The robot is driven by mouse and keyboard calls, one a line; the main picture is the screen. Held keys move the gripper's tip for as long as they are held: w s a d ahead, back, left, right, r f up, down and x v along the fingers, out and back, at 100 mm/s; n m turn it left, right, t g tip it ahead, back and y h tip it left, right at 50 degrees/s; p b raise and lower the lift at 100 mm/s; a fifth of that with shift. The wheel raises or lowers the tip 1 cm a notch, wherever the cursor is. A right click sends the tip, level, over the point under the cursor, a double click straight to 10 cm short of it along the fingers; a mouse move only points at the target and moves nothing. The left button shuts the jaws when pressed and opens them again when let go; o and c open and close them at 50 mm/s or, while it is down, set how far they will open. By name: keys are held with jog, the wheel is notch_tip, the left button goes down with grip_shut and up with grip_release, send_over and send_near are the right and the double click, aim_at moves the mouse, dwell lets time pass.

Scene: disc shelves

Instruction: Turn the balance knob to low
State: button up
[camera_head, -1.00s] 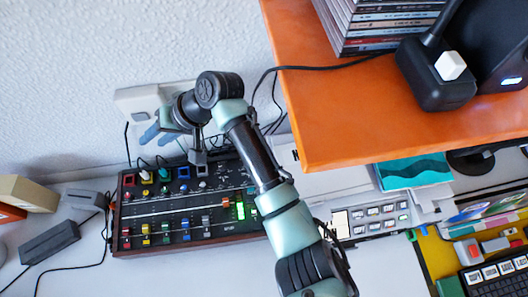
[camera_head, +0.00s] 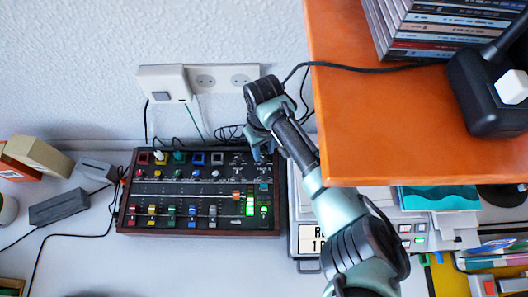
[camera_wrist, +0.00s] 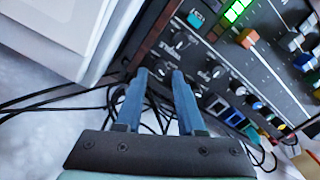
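A dark mixer panel (camera_head: 150,188) with wooden edges lies on the white table, with knobs, coloured buttons and sliders. It also shows in the wrist view (camera_wrist: 268,75). My gripper (camera_head: 263,153) is over its back right corner. In the wrist view my gripper's two blue fingers (camera_wrist: 159,74) are apart, with the tips over small dark knobs near the panel's edge. One dark knob (camera_wrist: 181,41) with a pale top lies just beyond the tips. The labels are too small to read, so I cannot tell which knob is the balance knob. Contact is not clear.
An orange shelf (camera_head: 400,150) with disc cases (camera_head: 425,30) overhangs at the right, close to my arm. A wall socket (camera_head: 210,80) and loose black cables are behind the panel. A dark grey box (camera_head: 58,207) lies to the left. A white device stands right of the panel.

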aim_at(264, 159)
jog(key=shift+f, duration=1.4)
grip_shut()
